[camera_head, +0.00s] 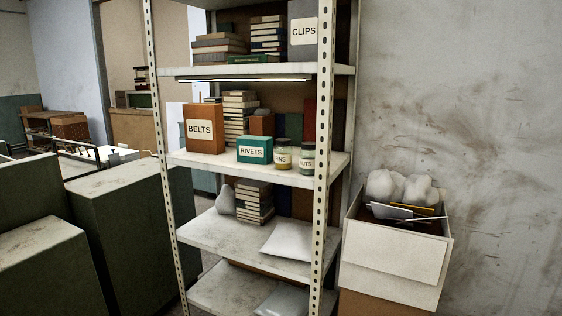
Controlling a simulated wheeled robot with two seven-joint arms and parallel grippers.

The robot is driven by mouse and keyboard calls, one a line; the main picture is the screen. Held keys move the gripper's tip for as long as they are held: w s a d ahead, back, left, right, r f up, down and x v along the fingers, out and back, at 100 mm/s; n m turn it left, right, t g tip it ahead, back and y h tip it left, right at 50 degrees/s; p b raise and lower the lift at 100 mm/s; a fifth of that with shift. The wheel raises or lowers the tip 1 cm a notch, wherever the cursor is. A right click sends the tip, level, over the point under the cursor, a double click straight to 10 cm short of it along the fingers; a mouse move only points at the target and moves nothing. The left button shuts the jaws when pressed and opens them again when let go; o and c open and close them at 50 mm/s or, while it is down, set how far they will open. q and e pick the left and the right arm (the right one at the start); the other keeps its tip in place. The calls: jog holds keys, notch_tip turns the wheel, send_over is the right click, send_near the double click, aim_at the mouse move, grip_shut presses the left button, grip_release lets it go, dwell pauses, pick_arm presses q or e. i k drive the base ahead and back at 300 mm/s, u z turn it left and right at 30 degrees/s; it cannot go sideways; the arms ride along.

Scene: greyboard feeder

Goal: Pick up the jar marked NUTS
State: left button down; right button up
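A small jar (307,160) stands upright on the middle shelf (220,163), at its right end beside the front post. Its label is partly hidden by the post and reads "UTS". A second small jar (282,156) with a yellowish band stands just left of it, with a label that seems to end in "INS". Neither of my grippers shows in the head view.
A teal RIVETS box (254,149) and an orange BELTS box (204,129) stand left of the jars. The perforated front post (323,130) rises close by the right jar. A full white box (396,262) stands right of the rack, green cabinets (125,230) left.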

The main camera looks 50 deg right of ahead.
aim_at(307, 156)
jog(key=z, duration=0.35)
jog(key=i, duration=1.2)
jog(key=z, duration=0.75)
